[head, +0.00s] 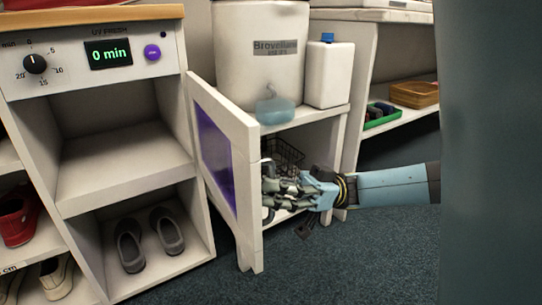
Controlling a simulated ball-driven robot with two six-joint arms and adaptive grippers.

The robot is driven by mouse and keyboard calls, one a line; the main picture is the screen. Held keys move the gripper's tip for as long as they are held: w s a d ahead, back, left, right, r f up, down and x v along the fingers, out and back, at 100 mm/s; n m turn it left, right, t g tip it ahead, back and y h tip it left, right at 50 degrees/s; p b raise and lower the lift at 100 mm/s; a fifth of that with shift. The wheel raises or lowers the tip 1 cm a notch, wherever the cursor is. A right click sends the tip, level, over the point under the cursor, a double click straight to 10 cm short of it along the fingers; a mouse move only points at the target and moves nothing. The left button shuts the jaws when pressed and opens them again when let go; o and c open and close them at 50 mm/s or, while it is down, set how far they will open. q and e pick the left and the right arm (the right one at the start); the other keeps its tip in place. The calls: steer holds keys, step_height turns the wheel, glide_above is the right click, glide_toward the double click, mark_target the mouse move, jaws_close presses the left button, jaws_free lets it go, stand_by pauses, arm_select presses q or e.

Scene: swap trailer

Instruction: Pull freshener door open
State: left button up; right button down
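The freshener (90,87) is a white cabinet with a wooden top, a dial (35,64), a display reading "0 min" and a purple button (152,52). Its white door (247,215) with a purple window (215,160) stands wide open, swung out from the right side of the cabinet. The upper compartment (115,165) is open to view and empty. My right gripper (268,190) is on the far right side of the door, close to its free edge. The door partly hides the fingertips; contact and finger opening are unclear. My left gripper is out of view.
Grey shoes (150,240) stand in the compartment below, red shoes (18,220) at left. Right of the door, a shelf holds a white tub (258,75), a white jug (330,75) and a blue translucent bottle (274,107). A wire basket (284,153) sits below. Carpet (340,270) in front is clear.

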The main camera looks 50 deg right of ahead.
steer(key=c, duration=1.6)
jaws_free()
steer(key=shift+c, duration=0.2)
steer(key=v, duration=1.2)
steer(key=shift+d, duration=0.1)
